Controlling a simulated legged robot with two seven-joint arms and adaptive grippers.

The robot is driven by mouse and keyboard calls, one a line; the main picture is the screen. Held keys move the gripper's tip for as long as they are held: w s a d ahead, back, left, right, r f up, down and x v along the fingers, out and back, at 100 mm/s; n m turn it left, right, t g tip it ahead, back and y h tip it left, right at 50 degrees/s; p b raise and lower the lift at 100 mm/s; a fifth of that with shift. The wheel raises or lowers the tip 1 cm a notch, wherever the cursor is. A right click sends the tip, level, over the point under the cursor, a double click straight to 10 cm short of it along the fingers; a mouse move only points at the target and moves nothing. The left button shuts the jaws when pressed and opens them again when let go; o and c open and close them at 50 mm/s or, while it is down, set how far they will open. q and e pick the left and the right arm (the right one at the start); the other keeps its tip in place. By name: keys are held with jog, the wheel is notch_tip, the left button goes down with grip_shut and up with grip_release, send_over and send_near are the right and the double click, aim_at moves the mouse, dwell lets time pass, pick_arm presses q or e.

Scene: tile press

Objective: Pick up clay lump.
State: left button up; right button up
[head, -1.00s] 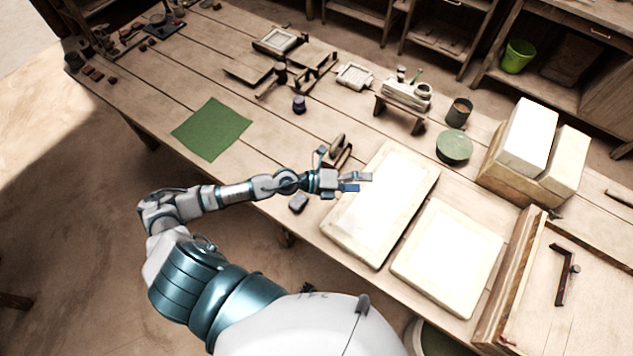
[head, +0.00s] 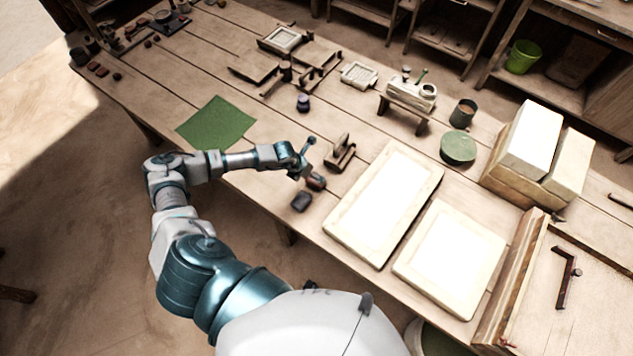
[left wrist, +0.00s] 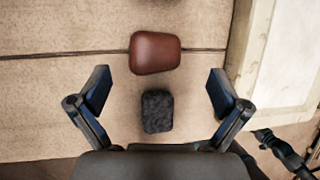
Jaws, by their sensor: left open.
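A reddish-brown clay lump (left wrist: 155,52) lies on the table in the left wrist view, just beyond the fingertips. In the head view the lump (head: 317,183) is partly hidden by my left gripper (head: 309,170). A dark grey rough block (left wrist: 157,111) lies nearer, between my left gripper's fingers (left wrist: 160,92) as the wrist camera sees it; the block (head: 302,201) also shows near the table edge in the head view. My left gripper is open and empty above them. A dark jointed part at the lower right, seemingly my right gripper (left wrist: 280,148), is cut off.
A pale slab (head: 350,236) lies right of the lump, with a second slab (head: 405,270) beside it. A wooden-handled tool (head: 340,155) stands just behind. A green mat (head: 215,125) lies to the left with bare table around it.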

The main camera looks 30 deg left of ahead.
aim_at(315, 182)
pick_arm(q)
jog(key=shift+w+f, duration=0.15)
jog(key=shift+f, duration=0.5)
jog(key=x, duration=0.5)
jog(key=shift+a+f, duration=0.1)
jog(key=shift+a, duration=0.15)
jog(key=shift+s, duration=0.25)
jog(key=c, duration=1.4)
